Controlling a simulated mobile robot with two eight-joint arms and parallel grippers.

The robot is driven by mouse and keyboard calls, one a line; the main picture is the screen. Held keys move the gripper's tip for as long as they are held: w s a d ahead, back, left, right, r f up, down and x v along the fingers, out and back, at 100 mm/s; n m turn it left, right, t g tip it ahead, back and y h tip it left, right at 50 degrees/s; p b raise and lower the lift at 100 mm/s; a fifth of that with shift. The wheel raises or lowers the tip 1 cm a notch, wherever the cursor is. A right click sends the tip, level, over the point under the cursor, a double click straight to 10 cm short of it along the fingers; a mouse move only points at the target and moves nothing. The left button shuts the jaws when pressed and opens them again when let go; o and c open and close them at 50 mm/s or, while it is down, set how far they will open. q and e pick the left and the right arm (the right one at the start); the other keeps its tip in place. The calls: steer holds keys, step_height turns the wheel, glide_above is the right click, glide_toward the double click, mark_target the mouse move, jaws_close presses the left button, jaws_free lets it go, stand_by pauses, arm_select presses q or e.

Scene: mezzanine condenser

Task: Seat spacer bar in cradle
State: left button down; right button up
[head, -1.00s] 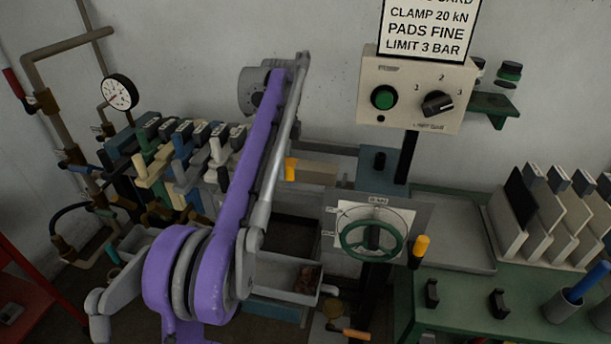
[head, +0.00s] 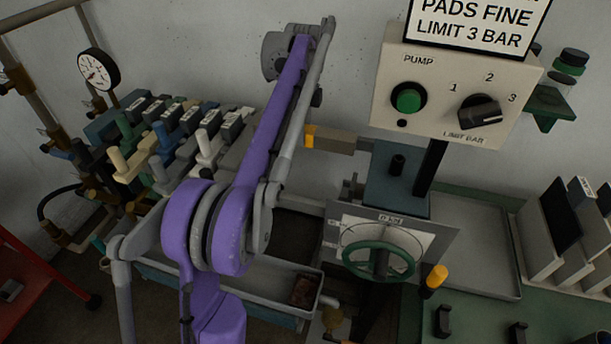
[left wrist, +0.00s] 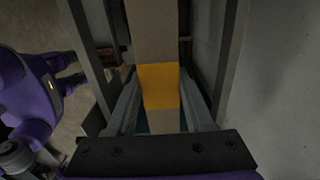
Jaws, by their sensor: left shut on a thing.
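The spacer bar (head: 343,142) is a beige-grey bar with an orange-yellow band. In the head view it shows level to the right of my left forearm, its right end close to the teal block (head: 392,196). I cannot tell whether they touch. In the left wrist view the bar (left wrist: 154,30) runs away from the gripper, with the band between the fingers. My left gripper (left wrist: 160,92) is shut on it; my purple arm mostly hides that gripper in the head view. I cannot pick out the cradle for sure. My right gripper is not in view.
The pump panel (head: 452,95) stands above right of the bar. A green handwheel (head: 378,278) with a dial plate is below it. Several coloured-handled valves (head: 165,150) fill the left. A grey tray (head: 470,245) and upright plates (head: 560,230) are at right.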

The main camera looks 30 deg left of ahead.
arm_select(q)
step_height(320, 180, down, 16)
steer(key=b, duration=0.1)
steer(key=shift+r, duration=0.2)
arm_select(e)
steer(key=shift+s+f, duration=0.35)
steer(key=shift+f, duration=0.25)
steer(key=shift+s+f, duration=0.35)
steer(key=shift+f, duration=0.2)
arm_select(q)
steer(key=shift+s, duration=0.1)
steer(key=shift+f, duration=0.15)
steer(key=shift+c, duration=1.4)
jaws_free()
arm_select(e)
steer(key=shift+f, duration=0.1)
